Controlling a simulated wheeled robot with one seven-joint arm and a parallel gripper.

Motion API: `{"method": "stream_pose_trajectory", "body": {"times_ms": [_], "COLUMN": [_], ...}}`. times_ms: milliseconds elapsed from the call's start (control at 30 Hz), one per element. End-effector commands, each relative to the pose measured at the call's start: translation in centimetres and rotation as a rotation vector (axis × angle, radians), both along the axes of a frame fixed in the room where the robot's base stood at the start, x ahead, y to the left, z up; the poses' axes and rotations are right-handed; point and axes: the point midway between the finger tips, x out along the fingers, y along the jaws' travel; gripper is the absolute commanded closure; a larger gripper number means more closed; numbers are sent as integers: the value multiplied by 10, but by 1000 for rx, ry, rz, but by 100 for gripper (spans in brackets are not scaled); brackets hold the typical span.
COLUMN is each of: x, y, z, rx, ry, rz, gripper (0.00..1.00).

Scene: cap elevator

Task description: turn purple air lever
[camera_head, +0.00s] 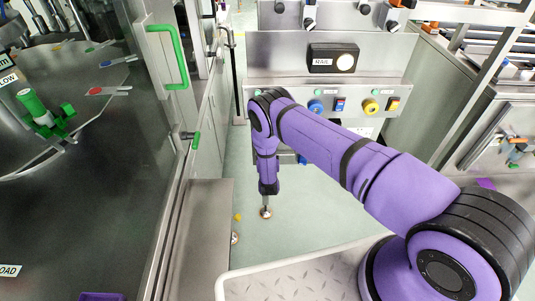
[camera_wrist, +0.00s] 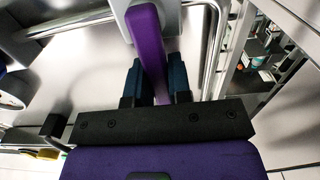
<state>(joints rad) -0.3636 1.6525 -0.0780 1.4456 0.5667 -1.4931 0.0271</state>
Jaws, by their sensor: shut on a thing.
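The purple lever (camera_wrist: 148,45) shows in the wrist view as a long flat bar coming down from a grey metal block at the top. My gripper (camera_wrist: 154,83) is shut on it, with one dark finger on each side of the bar. The lever's lower end is hidden between the fingers and behind the gripper's black body. In the head view my purple arm reaches forward and bends down in front of the control panel. I cannot make out the gripper or the lever there.
A steel panel (camera_head: 264,48) carries a box labelled RAIL (camera_head: 333,58) and several knobs. A glass-covered machine with a green handle (camera_head: 183,57) stands at left. Pale floor (camera_head: 315,195) is open below my arm.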

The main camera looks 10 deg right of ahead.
Motion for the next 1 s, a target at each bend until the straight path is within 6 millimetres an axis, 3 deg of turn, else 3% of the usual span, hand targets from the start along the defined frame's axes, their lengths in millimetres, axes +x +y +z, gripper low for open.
{"method": "stream_pose_trajectory", "body": {"times_ms": [33, 67, 167, 567, 1000], "x": [-2, -2, -1, -7, -81], "y": [0, 0, 0, 2, 17], "z": [-2, -2, -2, -1, -1], "rx": [-2, -2, -1, 1, -1], "ry": [5, 5, 4, 3, 4], "rz": [1, 1, 1, 1, 2], "gripper": [100, 79, 56, 55, 55]}}
